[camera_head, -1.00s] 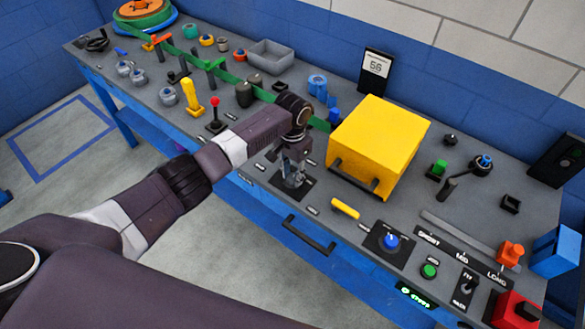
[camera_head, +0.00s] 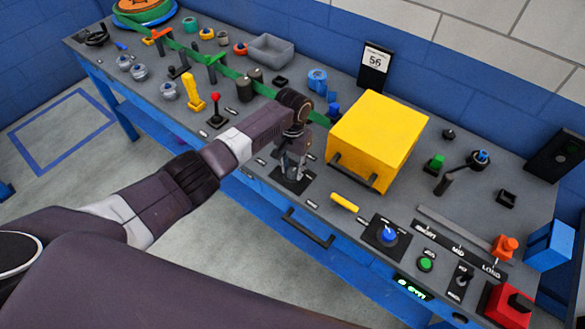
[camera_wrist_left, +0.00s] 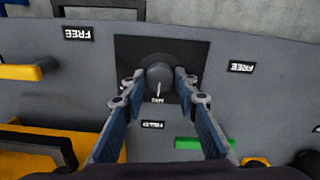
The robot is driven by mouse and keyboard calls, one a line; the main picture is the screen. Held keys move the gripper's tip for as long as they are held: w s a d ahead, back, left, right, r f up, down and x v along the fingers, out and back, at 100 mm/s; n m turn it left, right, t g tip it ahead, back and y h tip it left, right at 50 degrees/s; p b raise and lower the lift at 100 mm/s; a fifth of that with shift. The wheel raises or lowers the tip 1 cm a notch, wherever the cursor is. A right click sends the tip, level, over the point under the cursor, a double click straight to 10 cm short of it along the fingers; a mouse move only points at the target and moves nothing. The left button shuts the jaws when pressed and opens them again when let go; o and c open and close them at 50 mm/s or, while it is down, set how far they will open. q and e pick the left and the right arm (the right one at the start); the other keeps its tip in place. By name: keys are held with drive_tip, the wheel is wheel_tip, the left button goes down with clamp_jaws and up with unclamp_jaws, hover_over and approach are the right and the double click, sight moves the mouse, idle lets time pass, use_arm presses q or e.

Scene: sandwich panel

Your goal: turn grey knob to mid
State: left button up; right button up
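The grey knob (camera_wrist_left: 159,76) sits on a dark square plate (camera_wrist_left: 185,50), with a white pointer line aimed down in the left wrist view at a small label, which seems to read MID. My left gripper (camera_wrist_left: 161,74) has one finger on each side of the knob, close against it, and appears shut on it. In the head view my left gripper (camera_head: 292,172) points down over the plate and hides the knob. My right gripper is not in view.
A yellow box (camera_head: 378,135) with a black handle stands right beside my left gripper. A yellow bar (camera_head: 345,202), a blue knob (camera_head: 387,235) and a green button (camera_head: 426,264) lie to the right. A green strip (camera_head: 232,72) and several controls spread leftward.

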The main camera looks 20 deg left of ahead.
sight(293, 171)
use_arm(q)
drive_tip(key=o, duration=0.4)
drive_tip(key=shift+c, duration=0.2)
wheel_tip(293, 171, up, 12)
idle(0.6)
